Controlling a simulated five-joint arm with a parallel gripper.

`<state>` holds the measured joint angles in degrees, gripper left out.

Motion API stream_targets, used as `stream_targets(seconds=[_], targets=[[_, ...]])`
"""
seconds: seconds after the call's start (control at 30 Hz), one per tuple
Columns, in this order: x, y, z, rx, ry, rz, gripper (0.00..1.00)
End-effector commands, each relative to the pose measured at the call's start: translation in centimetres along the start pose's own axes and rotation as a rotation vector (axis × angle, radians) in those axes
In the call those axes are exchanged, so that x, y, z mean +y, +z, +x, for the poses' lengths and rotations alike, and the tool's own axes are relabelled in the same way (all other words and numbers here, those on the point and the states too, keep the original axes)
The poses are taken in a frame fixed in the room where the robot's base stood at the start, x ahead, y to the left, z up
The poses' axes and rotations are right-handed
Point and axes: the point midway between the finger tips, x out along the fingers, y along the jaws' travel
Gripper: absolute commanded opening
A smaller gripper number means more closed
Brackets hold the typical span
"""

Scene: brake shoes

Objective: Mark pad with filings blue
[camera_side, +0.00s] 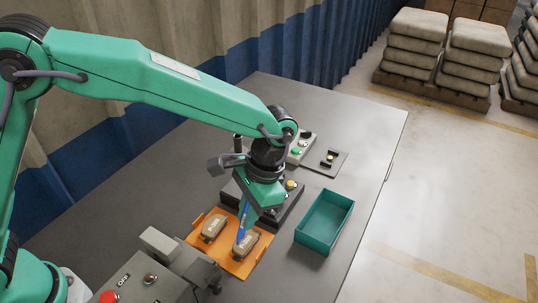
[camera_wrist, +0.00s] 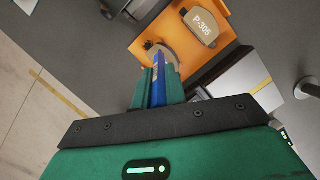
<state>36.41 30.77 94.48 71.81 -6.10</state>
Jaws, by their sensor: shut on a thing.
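My gripper (camera_side: 249,208) is shut on a blue marker (camera_side: 243,222), which points down over the orange tray (camera_side: 262,259). Two brownish brake pads lie in the tray. The marker's lower end is at or just above the right pad (camera_side: 246,244); I cannot tell if it touches. The left pad (camera_side: 213,228) lies clear of the gripper. In the wrist view, the blue marker (camera_wrist: 158,88) stands between the green fingers and partly hides the near pad (camera_wrist: 166,52). The far pad (camera_wrist: 203,28) shows the label P-305.
An empty teal bin (camera_side: 325,224) stands right of the tray. A dark fixture (camera_side: 291,200) sits behind the tray. A control box (camera_side: 135,281) with a red button and a grey block (camera_side: 160,242) stand at the front left.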

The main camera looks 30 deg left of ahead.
Motion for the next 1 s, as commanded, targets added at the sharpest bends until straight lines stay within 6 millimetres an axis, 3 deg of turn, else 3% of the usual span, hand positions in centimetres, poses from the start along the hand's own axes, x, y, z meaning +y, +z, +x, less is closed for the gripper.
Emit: stream_targets(seconds=[1.0], targets=[[0.02,-0.18,0.66,-0.001,0.0,0.0,0.0]])
